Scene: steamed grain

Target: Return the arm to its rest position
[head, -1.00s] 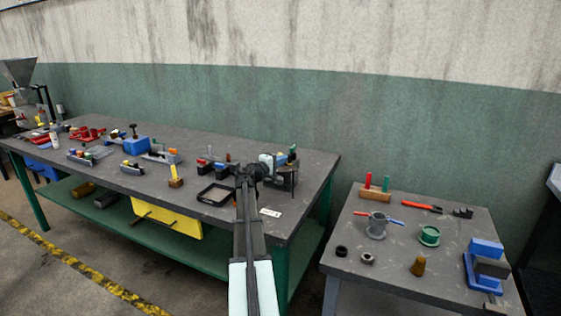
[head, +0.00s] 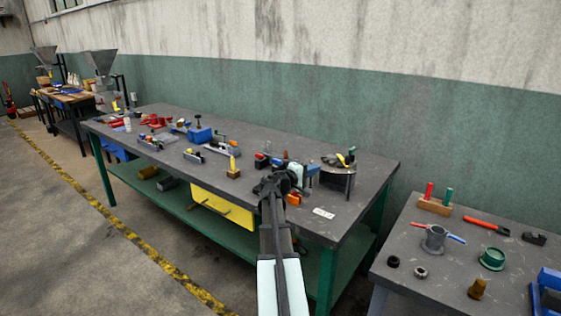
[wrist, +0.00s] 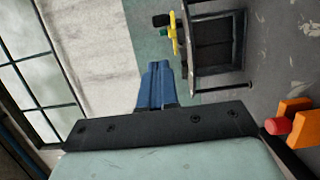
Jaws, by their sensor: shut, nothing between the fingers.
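My arm reaches up from the bottom of the head view over the long grey workbench (head: 225,215). My gripper (wrist: 157,66) shows in the wrist view as two blue fingers side by side, shut with nothing between them. In the head view its pale body and blue fingers (head: 313,168) are above the bench's right part, partly hidden by my own wrist. The fingers point toward the wall, beside a dark stand (head: 338,180) with yellow and green items on it. The stand also shows in the wrist view (wrist: 217,42), apart from the fingers.
An orange object (head: 294,199) lies close by my wrist. A white card (head: 323,213) lies near the bench's front edge. Open floor lies at left.

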